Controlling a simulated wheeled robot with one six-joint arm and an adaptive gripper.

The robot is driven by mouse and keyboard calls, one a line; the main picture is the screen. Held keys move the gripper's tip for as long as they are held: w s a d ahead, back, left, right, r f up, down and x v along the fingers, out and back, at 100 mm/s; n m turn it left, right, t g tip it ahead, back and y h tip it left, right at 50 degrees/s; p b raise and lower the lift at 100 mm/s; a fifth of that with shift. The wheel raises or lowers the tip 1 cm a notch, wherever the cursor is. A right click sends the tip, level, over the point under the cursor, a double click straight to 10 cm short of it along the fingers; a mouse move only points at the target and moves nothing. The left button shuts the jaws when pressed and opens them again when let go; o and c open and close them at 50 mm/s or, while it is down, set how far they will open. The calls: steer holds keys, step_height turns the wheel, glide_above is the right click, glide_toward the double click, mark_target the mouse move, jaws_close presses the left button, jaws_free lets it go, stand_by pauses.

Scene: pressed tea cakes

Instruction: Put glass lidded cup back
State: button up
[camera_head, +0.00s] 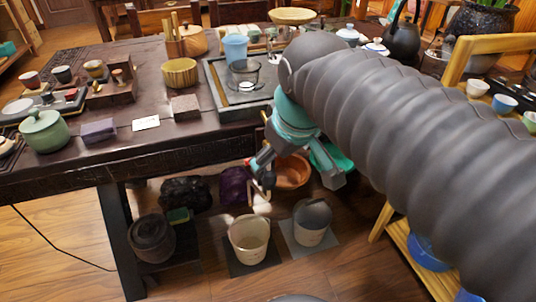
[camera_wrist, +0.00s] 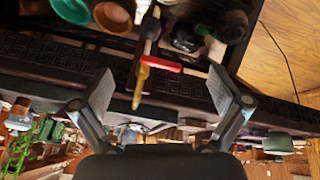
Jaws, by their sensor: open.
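A clear glass vessel with a dark rim (camera_head: 244,74) stands on the dark tea tray (camera_head: 215,88) near the table's front edge; it looks like the glass lidded cup, but I cannot make out its lid clearly. My gripper (camera_head: 298,172) hangs in front of the table edge, below and to the right of the glass vessel and apart from it. Its two fingers are spread with nothing held between them, which also shows in the wrist view (camera_wrist: 163,102). The glass vessel is not clearly recognisable in the wrist view.
A light blue cup (camera_head: 235,47) stands behind the glass vessel. A ribbed yellow bowl (camera_head: 180,74) and a small block (camera_head: 185,107) are left of the tray. Buckets (camera_head: 249,240) and an orange bowl (camera_head: 291,175) are below the table. A wooden rack (camera_head: 461,57) stands at right.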

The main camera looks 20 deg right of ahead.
steer(key=s+f+m, duration=0.3)
steer(key=s+f, duration=0.1)
steer(key=f, duration=0.2)
steer(key=shift+s+f+m+t, duration=0.3)
steer(key=shift+s+f, duration=0.1)
